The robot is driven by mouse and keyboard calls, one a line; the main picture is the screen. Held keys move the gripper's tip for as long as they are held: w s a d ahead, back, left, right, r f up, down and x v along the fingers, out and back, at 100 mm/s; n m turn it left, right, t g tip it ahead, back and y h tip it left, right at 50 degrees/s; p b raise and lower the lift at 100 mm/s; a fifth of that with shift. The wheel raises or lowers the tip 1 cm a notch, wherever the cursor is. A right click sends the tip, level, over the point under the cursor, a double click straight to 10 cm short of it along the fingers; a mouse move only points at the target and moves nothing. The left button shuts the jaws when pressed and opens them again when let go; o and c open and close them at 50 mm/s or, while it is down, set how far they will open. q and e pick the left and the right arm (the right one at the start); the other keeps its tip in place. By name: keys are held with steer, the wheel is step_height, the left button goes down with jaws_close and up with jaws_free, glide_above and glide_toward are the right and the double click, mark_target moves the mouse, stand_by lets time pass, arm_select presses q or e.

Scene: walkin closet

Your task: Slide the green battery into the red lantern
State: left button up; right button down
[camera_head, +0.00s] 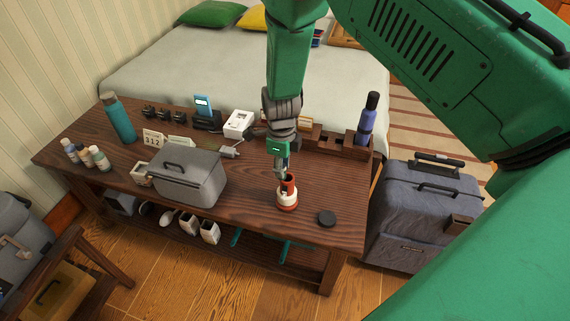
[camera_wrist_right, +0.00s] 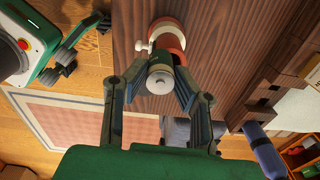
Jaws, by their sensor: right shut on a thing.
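The red lantern (camera_head: 287,204) stands upright near the table's front edge, with white bands and an open top; it also shows in the right wrist view (camera_wrist_right: 168,28). My right gripper (camera_head: 281,172) points down over it. In the wrist view, its fingers (camera_wrist_right: 160,92) are shut on the green battery (camera_wrist_right: 181,82), whose silver end faces the camera. The battery's far end is hidden at the lantern's mouth; I cannot tell how deep it sits.
A black round cap (camera_head: 326,218) lies right of the lantern. A grey case (camera_head: 190,180) stands to its left. A wooden rack (camera_head: 340,147) and blue bottle (camera_head: 367,120) are behind. The table (camera_head: 245,205) is bare between case and lantern. A suitcase (camera_head: 415,210) stands right of the table.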

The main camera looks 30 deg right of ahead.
steer(key=shift+a, duration=0.1)
steer(key=shift+d, duration=0.4)
steer(key=shift+a+f, duration=0.2)
steer(key=shift+a, duration=0.05)
steer(key=shift+d+f+b, duration=0.15)
steer(key=shift+f+b, duration=0.15)
steer(key=shift+f, duration=0.25)
arm_select(q)
steer(key=shift+d+f, duration=0.15)
steer(key=shift+f, duration=0.1)
steer(key=shift+d, duration=0.2)
arm_select(e)
steer(key=shift+s+d+f, duration=0.1)
steer(key=shift+d+f, duration=0.1)
steer(key=shift+d, duration=0.05)
arm_select(q)
steer(key=shift+a+r, duration=0.1)
steer(key=shift+a, duration=0.05)
arm_select(e)
steer(key=shift+s+d, duration=0.1)
